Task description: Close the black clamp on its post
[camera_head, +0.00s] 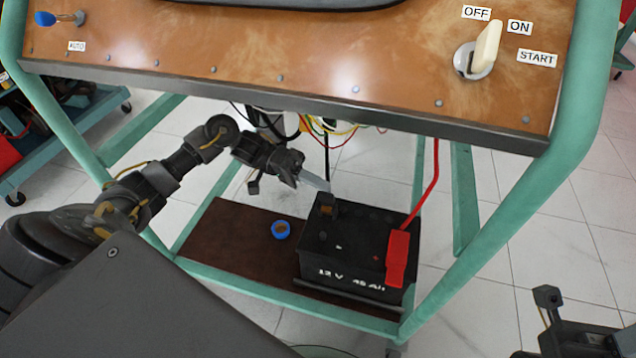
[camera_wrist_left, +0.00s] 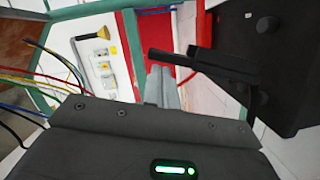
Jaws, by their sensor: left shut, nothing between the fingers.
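The black battery (camera_head: 345,250) stands on the low shelf of the stand. The black clamp (camera_head: 327,203) is at its left rear post, with a black cable rising from it. In the left wrist view the clamp (camera_wrist_left: 215,66) is a dark bar beside the battery (camera_wrist_left: 280,60); I cannot tell how far its jaws are apart, and the post is hidden. My left gripper (camera_head: 324,185) is shut and empty, its fingertips close to the clamp. The fingers (camera_wrist_left: 161,82) also show in the left wrist view, just left of the clamp; contact is unclear. My right gripper (camera_head: 575,335) shows only partly at lower right, its fingers not visible.
A red clamp (camera_head: 398,258) with a red cable sits on the battery's right side. A blue cap-like ring (camera_head: 281,230) lies on the brown shelf (camera_head: 225,235). The wooden panel (camera_head: 300,70) overhangs above, with loose wires below it. Green frame legs (camera_head: 465,200) stand around.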

